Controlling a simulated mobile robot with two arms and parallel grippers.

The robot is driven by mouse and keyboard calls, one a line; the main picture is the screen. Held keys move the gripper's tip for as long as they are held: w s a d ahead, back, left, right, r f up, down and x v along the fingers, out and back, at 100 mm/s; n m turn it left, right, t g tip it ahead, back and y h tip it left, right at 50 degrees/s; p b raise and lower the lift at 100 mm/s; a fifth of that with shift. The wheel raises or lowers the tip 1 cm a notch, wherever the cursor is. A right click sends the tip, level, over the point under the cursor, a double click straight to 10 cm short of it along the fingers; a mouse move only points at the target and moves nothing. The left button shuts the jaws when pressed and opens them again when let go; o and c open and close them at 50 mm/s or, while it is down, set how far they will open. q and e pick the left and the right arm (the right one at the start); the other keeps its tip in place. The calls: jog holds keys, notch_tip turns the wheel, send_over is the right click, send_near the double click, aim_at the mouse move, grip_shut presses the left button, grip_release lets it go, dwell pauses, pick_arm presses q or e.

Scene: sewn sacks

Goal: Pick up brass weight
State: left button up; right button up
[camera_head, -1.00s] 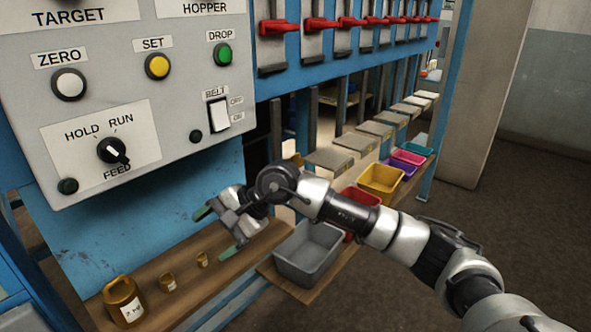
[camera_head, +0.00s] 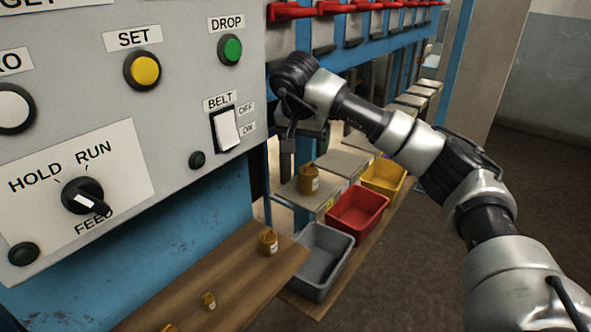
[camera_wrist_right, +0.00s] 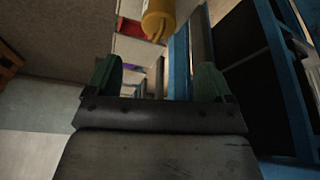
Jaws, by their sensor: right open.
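Brass weights show in the head view. One brass weight (camera_head: 308,180) with a pale label stands on a grey plate (camera_head: 330,196) below the red levers. My left gripper is not in view.
A control panel (camera_head: 150,110) with knobs and buttons fills the left, above the wooden shelf (camera_head: 225,272). Grey (camera_head: 322,262), red (camera_head: 357,212) and yellow (camera_head: 384,178) bins line a lower ledge. Blue frame posts stand close to my gripper. The floor at right is clear.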

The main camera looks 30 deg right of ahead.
aim_at(307, 165)
jog(key=shift+w+d+f, duration=0.15)
jog(key=shift+f, duration=0.1)
jog(key=x, duration=0.4)
jog(key=shift+s+f, duration=0.15)
jog(key=shift+s, duration=0.2)
jog(key=shift+w+d+f, duration=0.1)
jog(key=shift+f, duration=0.2)
jog(key=x, duration=0.4)
jog(key=shift+s+a+f, duration=0.25)
jog(key=shift+a+f, duration=0.1)
jog(key=shift+w+d+f, duration=0.1)
jog(key=shift+w+f, duration=0.05)
jog(key=shift+f, duration=0.2)
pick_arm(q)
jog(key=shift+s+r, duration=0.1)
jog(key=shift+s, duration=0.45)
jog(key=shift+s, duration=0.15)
